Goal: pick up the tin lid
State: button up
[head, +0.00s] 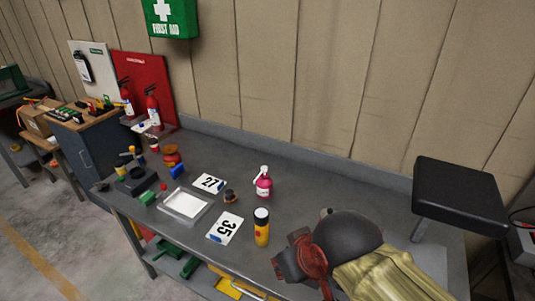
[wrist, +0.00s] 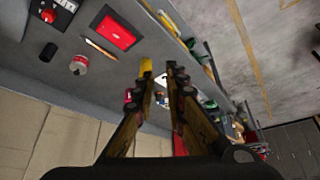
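I cannot pick out the tin lid with certainty in either view. In the wrist view a small round tin (wrist: 80,65) with a pale and reddish look lies on the grey bench, left of my gripper; whether a lid is on it is too small to tell. My gripper (wrist: 160,72) is open in the wrist view, its two dark and yellow fingers apart with nothing seen held between them. In the head view my arm fills the lower right over the bench and hides the surface behind it.
A black seat-like block (head: 463,192) rises at right. The wrist view shows a red box (wrist: 115,28) and a pencil (wrist: 100,48).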

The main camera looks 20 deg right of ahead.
aim_at(326, 212)
jog(key=i+j, duration=0.15)
jog(key=j, duration=0.15)
jog(key=i+j+z, duration=0.1)
jog(key=j, duration=0.2)
jog(key=i+j, duration=0.15)
jog(key=j, duration=0.2)
jog(key=z, duration=0.4)
jog(key=i+l+z, duration=0.1)
jog(key=z, duration=0.7)
jog(key=i+z, duration=0.1)
jog(key=z, duration=0.3)
jog(key=i, duration=0.3)
